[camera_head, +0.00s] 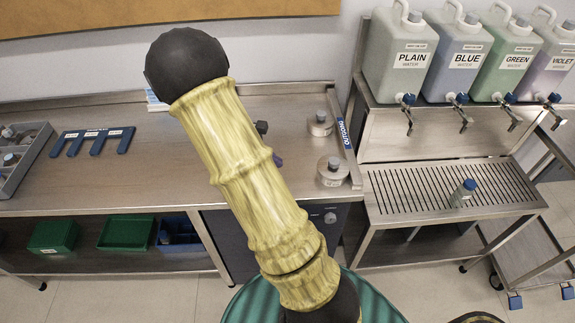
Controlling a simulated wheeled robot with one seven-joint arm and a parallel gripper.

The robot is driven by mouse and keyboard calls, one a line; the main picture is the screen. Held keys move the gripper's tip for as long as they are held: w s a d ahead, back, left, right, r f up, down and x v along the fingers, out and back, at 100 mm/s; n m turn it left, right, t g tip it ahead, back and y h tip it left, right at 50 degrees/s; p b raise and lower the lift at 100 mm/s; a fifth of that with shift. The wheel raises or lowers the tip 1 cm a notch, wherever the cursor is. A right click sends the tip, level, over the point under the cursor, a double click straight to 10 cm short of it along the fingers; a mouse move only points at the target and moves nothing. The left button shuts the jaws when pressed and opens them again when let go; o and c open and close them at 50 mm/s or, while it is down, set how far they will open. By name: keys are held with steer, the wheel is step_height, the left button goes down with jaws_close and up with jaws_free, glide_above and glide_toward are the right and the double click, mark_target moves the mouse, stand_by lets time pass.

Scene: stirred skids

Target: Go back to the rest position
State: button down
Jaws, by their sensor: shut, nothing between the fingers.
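My own arm crosses the middle of the view, a pale yellow bamboo-like link rising from the lower right to a dark round joint at the top. The fingers of my gripper do not show. The arm hides part of the steel bench (150,140) behind it. A small dark thing (262,127) and a bluish piece (277,160) peek out at the arm's right edge, and I cannot tell what they are.
Two grey round pieces (320,124) (333,171) stand on the bench's right end. A blue slotted rack (92,141) and a grey tray (20,160) are left. Right, jugs with taps (400,55) stand above a slotted drain (450,187) with a small blue-capped bottle (463,193).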

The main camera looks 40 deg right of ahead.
steer(key=shift+v, duration=1.05)
steer(key=s+a+r+m+t+y+p, duration=0.2)
steer(key=s+a+r+m+t+y, duration=0.1)
steer(key=s+a+r+m+y, duration=0.1)
steer(key=s+a+r+m+t+y+p, duration=0.3)
steer(key=s+a+r+m+y, duration=0.1)
steer(key=a+m, duration=0.4)
steer(key=s+a+r, duration=0.1)
steer(key=a, duration=0.1)
steer(key=shift+s+a+r+t, duration=0.3)
steer(key=shift+s+r+t, duration=0.05)
steer(key=shift+r+t, duration=0.05)
stand_by(0.4)
